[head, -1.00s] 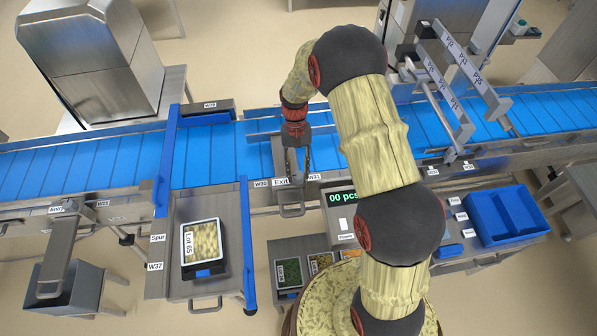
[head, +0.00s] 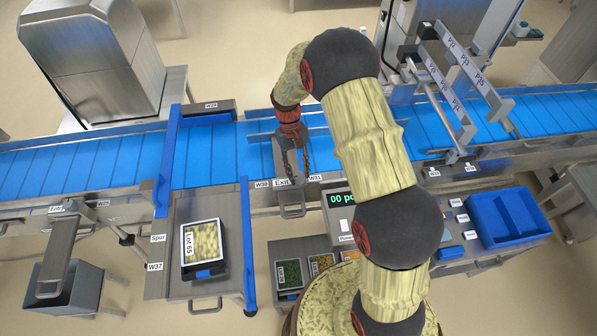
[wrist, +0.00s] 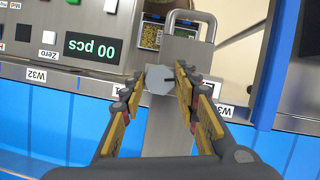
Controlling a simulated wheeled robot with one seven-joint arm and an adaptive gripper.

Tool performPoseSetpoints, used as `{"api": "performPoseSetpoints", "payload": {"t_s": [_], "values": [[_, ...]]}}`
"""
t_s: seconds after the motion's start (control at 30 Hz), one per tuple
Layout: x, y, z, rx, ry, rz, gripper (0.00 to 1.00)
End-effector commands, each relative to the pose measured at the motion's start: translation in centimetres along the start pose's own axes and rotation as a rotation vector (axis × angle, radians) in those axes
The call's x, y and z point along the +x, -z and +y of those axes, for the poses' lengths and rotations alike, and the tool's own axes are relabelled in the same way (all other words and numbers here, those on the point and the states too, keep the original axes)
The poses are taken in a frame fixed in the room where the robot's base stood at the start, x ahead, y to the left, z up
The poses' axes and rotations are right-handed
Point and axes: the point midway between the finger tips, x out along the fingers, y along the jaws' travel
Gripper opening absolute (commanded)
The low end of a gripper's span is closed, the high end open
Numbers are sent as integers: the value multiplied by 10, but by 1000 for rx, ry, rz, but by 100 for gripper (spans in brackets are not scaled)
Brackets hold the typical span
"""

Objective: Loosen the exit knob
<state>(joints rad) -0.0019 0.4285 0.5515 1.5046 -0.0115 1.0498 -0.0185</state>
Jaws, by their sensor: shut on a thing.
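The exit knob (wrist: 160,80) is a pale grey faceted knob on the metal exit piece with a loop handle (wrist: 205,22), seen in the wrist view. My gripper (wrist: 158,78) has its two yellow-and-black fingers on either side of the knob, shut on it. In the head view my gripper (head: 297,172) points down at the conveyor's front rail beside the Exit label (head: 282,183). The knob is hidden by the fingers there. The exit piece's handle (head: 292,210) sticks out toward the front.
The blue conveyor (head: 90,157) runs behind. A counter display (wrist: 92,47) reading "00 pcs" stands close by. A tray labelled Lot 65 (head: 186,270) lies on the spur at left. Small bins (head: 289,273) sit below the exit, and a blue bin (head: 505,215) is at right.

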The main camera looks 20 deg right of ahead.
Motion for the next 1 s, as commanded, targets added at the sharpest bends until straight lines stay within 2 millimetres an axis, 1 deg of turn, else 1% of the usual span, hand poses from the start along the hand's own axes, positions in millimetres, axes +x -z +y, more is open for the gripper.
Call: {"api": "performPoseSetpoints", "payload": {"t_s": [0.03, 0.07, 0.33, 0.37, 0.63, 0.73, 0.87, 1.0], "values": [[-1, 1, 0, 0, 0, 2, 6], [-1, 1, 0, 0, 0, 2, 33], [0, 0, 0, 1, 0, 1, 48], [0, 0, 0, 1, 0, 1, 49], [0, 0, 0, 1, 0, 1, 49], [-6, 1, 0, 1, 0, 2, 49], [-23, 1, 0, 1, 0, 4, 49], [-51, 2, 0, 1, 0, 4, 49]]}}
